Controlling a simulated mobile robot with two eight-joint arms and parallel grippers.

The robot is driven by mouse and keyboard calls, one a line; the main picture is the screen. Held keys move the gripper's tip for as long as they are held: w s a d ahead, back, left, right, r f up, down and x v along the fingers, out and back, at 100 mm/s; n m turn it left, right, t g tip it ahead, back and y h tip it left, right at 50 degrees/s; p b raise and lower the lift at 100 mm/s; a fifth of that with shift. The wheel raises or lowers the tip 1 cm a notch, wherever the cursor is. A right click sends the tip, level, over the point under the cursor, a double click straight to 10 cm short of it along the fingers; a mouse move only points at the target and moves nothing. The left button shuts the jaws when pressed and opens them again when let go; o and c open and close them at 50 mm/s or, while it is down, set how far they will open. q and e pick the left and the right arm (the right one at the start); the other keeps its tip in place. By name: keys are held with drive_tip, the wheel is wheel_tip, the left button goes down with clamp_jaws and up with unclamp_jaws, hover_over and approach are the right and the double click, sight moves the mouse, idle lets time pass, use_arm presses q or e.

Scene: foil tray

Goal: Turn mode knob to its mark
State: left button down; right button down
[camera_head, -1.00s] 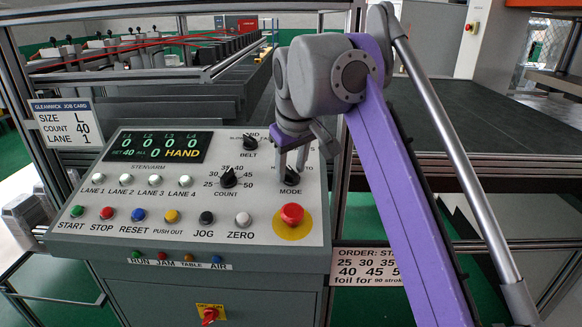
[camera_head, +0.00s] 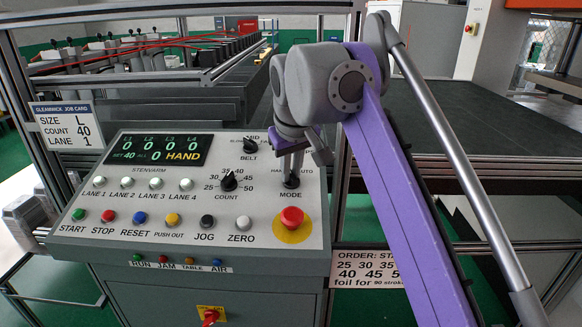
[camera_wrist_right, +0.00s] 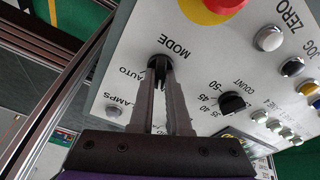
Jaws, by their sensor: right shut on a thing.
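The mode knob (camera_head: 291,182) is a small black knob above the MODE label, at the right of the sloping control panel (camera_head: 140,238). My right gripper (camera_head: 291,171) reaches down onto it from above and is shut on it. In the right wrist view the knob (camera_wrist_right: 157,61) shows between the tips of the two grey fingers (camera_wrist_right: 160,74). The fingers hide much of the knob and its pointer, so I cannot tell its exact angle. AUTO is printed beside it. The display (camera_head: 157,148) reads HAND. My left gripper is not in view.
A red stop button (camera_head: 292,216) on a yellow disc sits just below the mode knob. The count knob (camera_head: 229,181) is to its left and the belt knob (camera_head: 250,146) is up and left. Several coloured buttons line the panel's lower part.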

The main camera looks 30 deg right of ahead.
drive_tip(key=m+p, duration=0.2)
drive_tip(key=m, duration=0.2)
drive_tip(key=shift+r+h, duration=0.15)
drive_tip(key=shift+h, duration=0.25)
drive_tip(key=m+p, duration=0.1)
drive_tip(key=m, duration=0.3)
drive_tip(key=shift+g, duration=0.3)
drive_tip(key=shift+m+h+p, duration=0.3)
drive_tip(key=shift+m+p, duration=0.2)
drive_tip(key=shift+m, duration=0.7)
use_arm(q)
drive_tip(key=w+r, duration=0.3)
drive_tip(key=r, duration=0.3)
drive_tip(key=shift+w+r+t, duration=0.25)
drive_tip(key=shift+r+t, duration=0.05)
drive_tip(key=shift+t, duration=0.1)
use_arm(e)
drive_tip(key=shift+d+m, duration=0.1)
drive_tip(key=shift+m, duration=1)
drive_tip(key=shift+g, duration=0.3)
drive_tip(key=c, duration=0.9)
unclamp_jaws()
drive_tip(key=v, duration=1)
drive_tip(key=shift+s+r, duration=0.2)
